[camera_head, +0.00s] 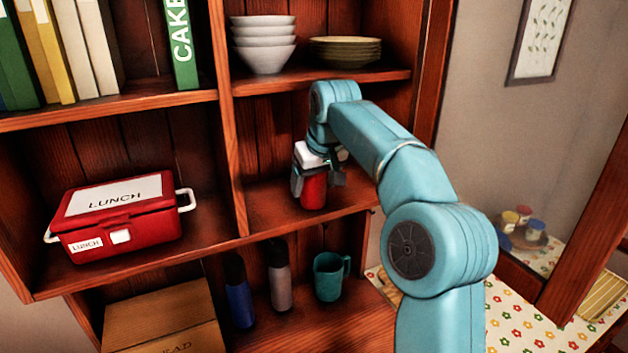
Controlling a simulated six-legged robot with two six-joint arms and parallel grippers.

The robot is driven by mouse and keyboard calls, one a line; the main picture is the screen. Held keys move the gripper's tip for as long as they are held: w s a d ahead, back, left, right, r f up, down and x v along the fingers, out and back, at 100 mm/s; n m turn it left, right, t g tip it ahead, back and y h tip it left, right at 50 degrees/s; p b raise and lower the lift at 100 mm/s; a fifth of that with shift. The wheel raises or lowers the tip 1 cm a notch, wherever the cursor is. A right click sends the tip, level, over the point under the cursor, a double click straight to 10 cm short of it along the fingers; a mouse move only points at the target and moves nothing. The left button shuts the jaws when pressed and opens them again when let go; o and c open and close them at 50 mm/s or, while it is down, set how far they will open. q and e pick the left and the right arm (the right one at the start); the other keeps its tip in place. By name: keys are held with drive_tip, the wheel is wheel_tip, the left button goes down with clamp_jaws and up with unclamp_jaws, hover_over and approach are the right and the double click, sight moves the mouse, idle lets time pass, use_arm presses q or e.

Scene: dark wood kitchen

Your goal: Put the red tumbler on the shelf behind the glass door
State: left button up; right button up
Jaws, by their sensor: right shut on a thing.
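The red tumbler (314,191) is upright in the middle compartment of the wooden cabinet, right of the divider. My right gripper (318,178) is shut on it, with fingers at its sides and the gripper body hiding its top. Its base is at or just above the shelf (268,208); I cannot tell whether it touches. The wood-framed glass door (592,225) appears to stand open at the right. My left gripper is not in view.
Grey bowls (263,45) and stacked plates (346,51) stand on the shelf above. A red lunch box (118,215) fills the left compartment. Below are bottles (279,280), a teal mug (330,277) and a cardboard box (165,318). Shelf room is free beside the tumbler.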

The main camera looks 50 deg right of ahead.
drive_tip(key=shift+w+f, duration=0.1)
drive_tip(key=shift+f, duration=0.1)
drive_tip(key=o, duration=1.1)
drive_tip(key=shift+w+d+f, duration=0.15)
drive_tip(key=shift+c, duration=0.2)
drive_tip(key=shift+s+r, duration=0.2)
drive_tip(key=shift+r, duration=0.3)
drive_tip(key=p+v, duration=0.1)
drive_tip(key=v, duration=0.6)
drive_tip(key=shift+f, duration=0.1)
drive_tip(key=shift+w, duration=0.1)
